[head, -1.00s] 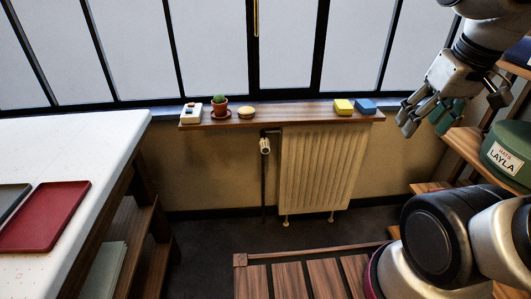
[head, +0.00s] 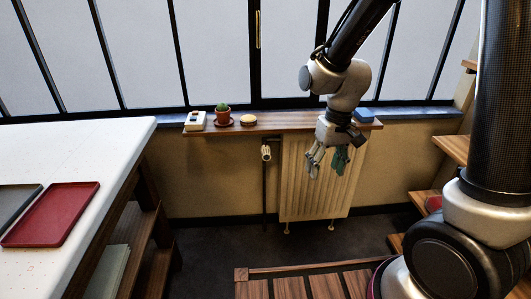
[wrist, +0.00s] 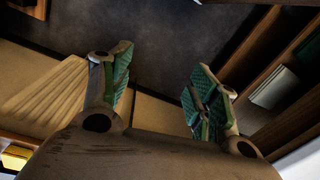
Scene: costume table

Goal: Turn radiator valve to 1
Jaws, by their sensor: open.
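The radiator valve (head: 266,153) is a small pale knob at the upper left side of the cream radiator (head: 300,185), on a dark vertical pipe. Its number markings are too small to read. My gripper (head: 327,174) is open and empty, pointing down in front of the radiator, to the right of the valve and apart from it. In the wrist view my gripper (wrist: 160,88) shows two spread fingers with green pads and nothing between them. The radiator (wrist: 50,98) shows at the left there; I cannot make out the valve in that view.
A wooden shelf (head: 285,124) above the radiator holds a white box (head: 195,120), a potted cactus (head: 222,115), a round yellowish item (head: 248,120) and a blue block (head: 364,115). A white table (head: 120,150) stands left. A wooden slatted piece (head: 308,286) lies low in front.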

